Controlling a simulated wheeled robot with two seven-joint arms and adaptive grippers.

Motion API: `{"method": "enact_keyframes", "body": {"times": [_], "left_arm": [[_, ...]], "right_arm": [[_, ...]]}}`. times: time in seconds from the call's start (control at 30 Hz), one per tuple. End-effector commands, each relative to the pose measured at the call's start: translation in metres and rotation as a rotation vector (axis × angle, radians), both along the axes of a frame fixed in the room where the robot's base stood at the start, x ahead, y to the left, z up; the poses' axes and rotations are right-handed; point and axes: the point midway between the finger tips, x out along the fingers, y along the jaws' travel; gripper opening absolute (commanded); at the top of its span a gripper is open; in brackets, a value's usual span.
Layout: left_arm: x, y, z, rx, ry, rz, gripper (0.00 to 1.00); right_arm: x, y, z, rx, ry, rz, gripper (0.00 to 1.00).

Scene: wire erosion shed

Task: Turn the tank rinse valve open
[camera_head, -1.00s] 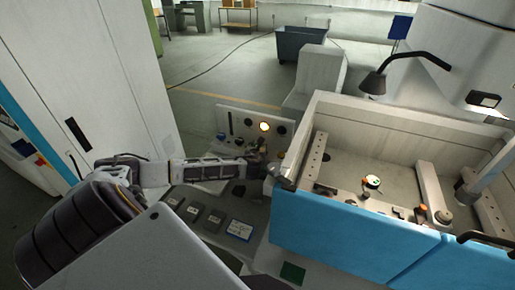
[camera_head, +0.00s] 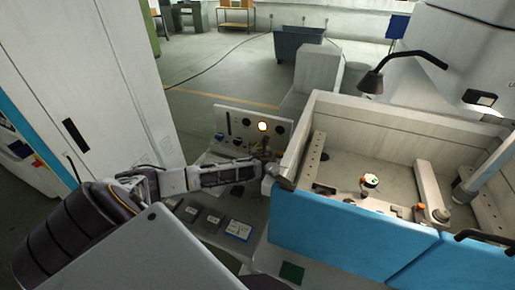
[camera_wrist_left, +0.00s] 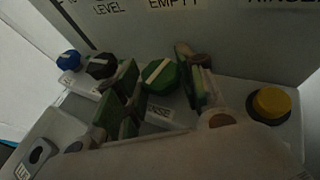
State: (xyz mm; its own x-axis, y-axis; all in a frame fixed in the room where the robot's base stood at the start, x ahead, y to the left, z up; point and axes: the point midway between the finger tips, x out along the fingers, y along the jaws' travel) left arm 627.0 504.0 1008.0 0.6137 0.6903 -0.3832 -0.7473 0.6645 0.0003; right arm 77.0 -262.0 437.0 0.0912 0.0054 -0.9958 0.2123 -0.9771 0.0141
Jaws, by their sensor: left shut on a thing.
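In the left wrist view a green knob (camera_wrist_left: 160,77) with a white stripe stands above a partly hidden label ending in "NSE"; I take it for the tank rinse valve. Its stripe slants up to the right. My left gripper (camera_wrist_left: 163,88) has a green-and-dark finger on each side of the knob and is shut on it. In the head view my left gripper (camera_head: 264,161) is at the foot of the small control panel (camera_head: 240,130), and the valve is too small to make out there. My right gripper is not in view.
A blue knob (camera_wrist_left: 68,61) and a black knob (camera_wrist_left: 101,66) stand left of the valve, close to one finger. A yellow button (camera_wrist_left: 270,103) is at the right. The blue-fronted tank (camera_head: 345,231) stands just right of my gripper.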

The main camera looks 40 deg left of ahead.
Motion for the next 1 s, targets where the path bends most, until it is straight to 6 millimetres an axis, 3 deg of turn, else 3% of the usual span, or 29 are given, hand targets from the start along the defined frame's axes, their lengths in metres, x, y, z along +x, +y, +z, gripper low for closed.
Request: {"method": "enact_keyframes", "body": {"times": [0.1, 0.13, 0.2, 0.67, 1.0], "left_arm": [[0.0, 0.0, 0.001, 0.001, -0.002, -0.001, 0.15], [0.0, 0.0, 0.001, 0.001, -0.002, -0.001, 0.41], [0.0, 0.0, 0.001, 0.001, -0.002, -0.001, 0.48], [0.0, 0.0, 0.005, 0.0, -0.002, -0.001, 0.48], [0.001, 0.0, 0.04, 0.001, -0.004, -0.001, 0.48]], "right_arm": [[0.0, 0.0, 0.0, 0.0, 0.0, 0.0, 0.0], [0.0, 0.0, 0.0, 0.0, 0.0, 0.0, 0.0], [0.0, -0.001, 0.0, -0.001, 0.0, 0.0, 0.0], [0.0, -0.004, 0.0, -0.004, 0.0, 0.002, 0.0], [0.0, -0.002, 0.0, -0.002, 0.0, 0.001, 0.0]]}}
